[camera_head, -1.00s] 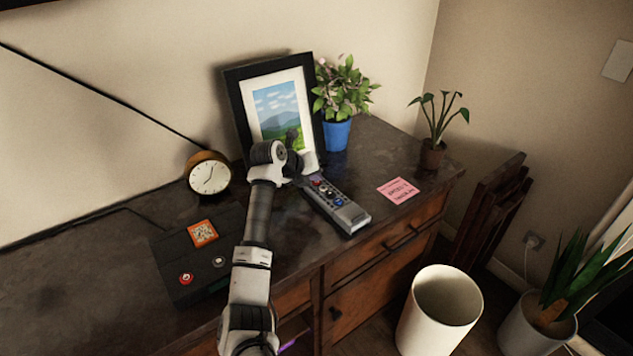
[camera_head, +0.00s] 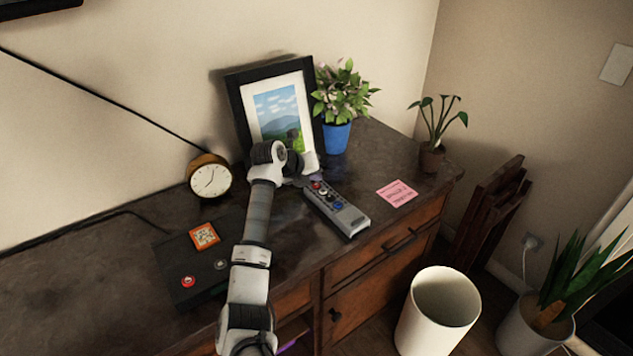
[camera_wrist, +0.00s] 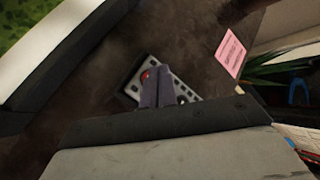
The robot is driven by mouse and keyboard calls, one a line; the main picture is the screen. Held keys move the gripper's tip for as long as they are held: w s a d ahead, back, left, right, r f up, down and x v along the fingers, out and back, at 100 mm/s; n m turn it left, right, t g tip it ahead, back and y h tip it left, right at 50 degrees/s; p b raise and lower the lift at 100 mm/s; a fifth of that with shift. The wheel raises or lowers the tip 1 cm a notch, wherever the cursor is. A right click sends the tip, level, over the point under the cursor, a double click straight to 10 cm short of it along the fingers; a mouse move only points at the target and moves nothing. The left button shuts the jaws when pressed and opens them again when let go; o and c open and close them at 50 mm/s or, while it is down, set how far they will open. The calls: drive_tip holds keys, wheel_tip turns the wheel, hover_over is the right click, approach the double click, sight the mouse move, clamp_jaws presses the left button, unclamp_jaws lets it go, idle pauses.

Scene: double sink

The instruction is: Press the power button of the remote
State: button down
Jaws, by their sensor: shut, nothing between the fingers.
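The remote (camera_head: 340,212) lies on the dark dresser top, a long grey body with coloured buttons, slanting from upper left to lower right. A red button (camera_head: 315,185) shows near its far end. In the wrist view the remote (camera_wrist: 186,90) is partly covered by my fingers, and its red button (camera_wrist: 145,75) shows just left of the fingertips. My gripper (camera_wrist: 158,72) is shut and empty, with its fingertips over the remote's far end. I cannot tell whether they touch it. In the head view my gripper (camera_head: 305,181) is partly hidden by my wrist.
A framed picture (camera_head: 235,100) stands behind my wrist, with a blue-potted plant (camera_head: 337,135) to its right. A round clock (camera_head: 209,176) and a black box with buttons (camera_head: 205,265) are left. A pink note (camera_head: 397,193) lies right of the remote, with bare dresser between.

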sight(314, 188)
idle(0.3)
drive_tip(key=shift+r+p, duration=2)
drive_tip(key=shift+r, duration=0.55)
